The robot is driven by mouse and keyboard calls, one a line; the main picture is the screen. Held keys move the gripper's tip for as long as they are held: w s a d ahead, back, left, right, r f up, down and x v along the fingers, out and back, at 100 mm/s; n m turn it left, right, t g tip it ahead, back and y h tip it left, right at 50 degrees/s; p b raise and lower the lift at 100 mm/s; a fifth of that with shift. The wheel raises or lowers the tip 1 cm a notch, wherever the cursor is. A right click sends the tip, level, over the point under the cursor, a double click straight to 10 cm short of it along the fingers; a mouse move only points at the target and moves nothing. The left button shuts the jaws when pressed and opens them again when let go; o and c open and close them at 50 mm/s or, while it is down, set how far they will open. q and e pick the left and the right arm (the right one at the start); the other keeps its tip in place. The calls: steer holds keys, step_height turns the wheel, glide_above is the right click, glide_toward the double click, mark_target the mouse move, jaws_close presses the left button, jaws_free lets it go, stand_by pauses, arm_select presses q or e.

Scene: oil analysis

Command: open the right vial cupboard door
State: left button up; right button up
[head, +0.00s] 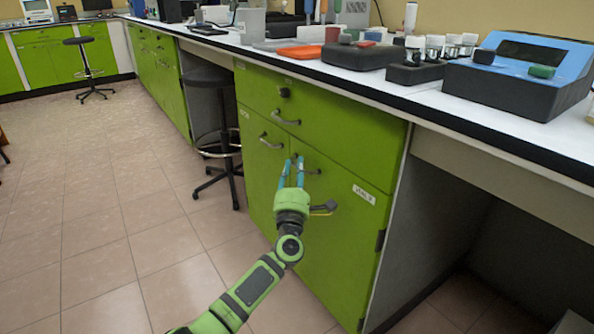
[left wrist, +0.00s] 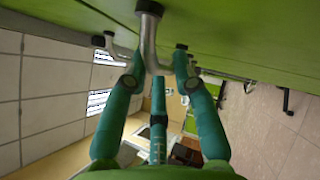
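The right vial cupboard door (head: 340,225) is green, carries a white label and stands shut in the head view. Its silver bar handle (head: 312,171) is near the door's upper left corner. My left gripper (head: 294,160) is at this handle, with its teal fingers pointing up at the door. In the left wrist view, the curved handle (left wrist: 151,38) lies between the spread fingertips of the gripper (left wrist: 160,62). The fingers stand apart; whether they touch the metal is unclear. My right gripper is not in view.
The left door (head: 262,165) and the drawer (head: 325,125) above are shut, each with a handle. A black stool (head: 222,140) stands to the left. Instruments stand on the white countertop (head: 400,88). The tiled floor (head: 130,215) in front is clear.

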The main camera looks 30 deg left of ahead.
arm_select(q)
steer(key=shift+w+a+r, duration=0.2)
steer(key=shift+w+a, duration=0.05)
steer(key=shift+w, duration=0.25)
steer(key=shift+c, duration=0.5)
jaws_close()
